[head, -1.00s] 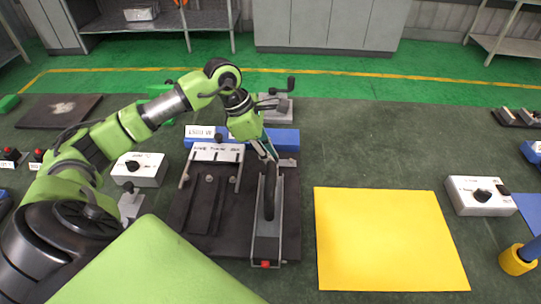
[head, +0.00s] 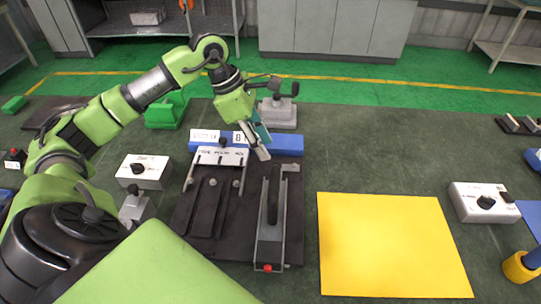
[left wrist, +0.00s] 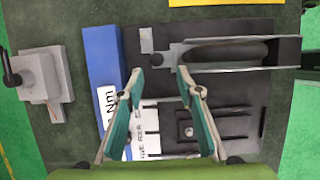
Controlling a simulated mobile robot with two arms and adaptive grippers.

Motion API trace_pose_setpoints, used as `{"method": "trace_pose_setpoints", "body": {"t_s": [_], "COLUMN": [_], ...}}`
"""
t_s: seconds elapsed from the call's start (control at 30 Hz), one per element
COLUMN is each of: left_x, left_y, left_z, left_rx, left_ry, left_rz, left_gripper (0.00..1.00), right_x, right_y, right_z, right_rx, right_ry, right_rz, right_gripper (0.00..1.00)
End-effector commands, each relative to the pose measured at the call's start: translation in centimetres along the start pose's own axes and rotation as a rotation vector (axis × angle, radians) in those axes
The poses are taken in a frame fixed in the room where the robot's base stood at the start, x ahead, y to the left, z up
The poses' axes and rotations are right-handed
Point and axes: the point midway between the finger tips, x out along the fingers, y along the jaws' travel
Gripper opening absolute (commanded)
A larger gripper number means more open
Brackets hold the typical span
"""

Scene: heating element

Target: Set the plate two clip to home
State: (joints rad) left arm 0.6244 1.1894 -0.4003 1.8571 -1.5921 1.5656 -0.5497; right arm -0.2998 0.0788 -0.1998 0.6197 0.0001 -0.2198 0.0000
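A dark fixture plate (head: 203,236) lies on the bench in the head view. It bears a grey channel (head: 270,250) with a long dark lever (head: 272,195) and a red tip. Left of the channel are dark slotted rails under a white lettered strip (head: 220,157). The strip's lettering is too small to read surely. I cannot tell which part is the plate two clip. My left gripper (head: 262,151) is above the fixture's far edge, near the lever's far end. In the left wrist view, its fingers (left wrist: 158,80) are spread and empty, with the channel (left wrist: 240,67) beyond them.
A blue block (head: 285,145) edges the fixture, and a grey lever device (head: 279,112) stands behind it. A white knob box (head: 145,170) is at left, another (head: 483,202) at right. A yellow mat (head: 395,245) lies empty on the bench right of the fixture.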

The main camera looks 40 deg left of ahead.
Motion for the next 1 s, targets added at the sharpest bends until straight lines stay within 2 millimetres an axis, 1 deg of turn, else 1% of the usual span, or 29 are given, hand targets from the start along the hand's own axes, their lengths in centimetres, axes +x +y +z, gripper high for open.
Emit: {"method": "trace_pose_setpoints", "body": {"t_s": [0.03, 0.1, 0.2, 0.3, 0.43, 1.0], "left_x": [-1.1, -2.3, -3.6, -4.3, -4.6, -4.5], "left_y": [0.1, 0.0, 0.0, -0.1, -0.1, -0.1], "left_z": [0.0, 0.0, 0.0, 0.0, 0.0, 0.0], "left_rx": [0.0, 0.0, 0.0, 0.0, 0.001, 0.0], "left_ry": [0.0, -0.001, 0.0, -0.001, 0.0, 0.0], "left_rz": [0.003, 0.002, 0.001, -0.001, -0.002, -0.002], "left_gripper": [0.33, 0.33, 0.33, 0.33, 0.33, 0.33], "right_x": [0.0, 0.0, 0.0, 0.0, 0.0, 0.0], "right_y": [0.0, 0.1, 0.1, 0.1, 0.1, 0.1], "right_z": [0.0, 0.0, 0.0, 0.0, 0.0, -0.1], "right_rx": [0.0, 0.0, -0.001, -0.001, -0.001, 0.0], "right_ry": [0.0, 0.0, 0.0, 0.0, 0.0, 0.002], "right_rz": [0.0, 0.001, 0.001, 0.001, 0.001, 0.001], "right_gripper": [0.33, 0.33, 0.33, 0.33, 0.33, 0.33]}}
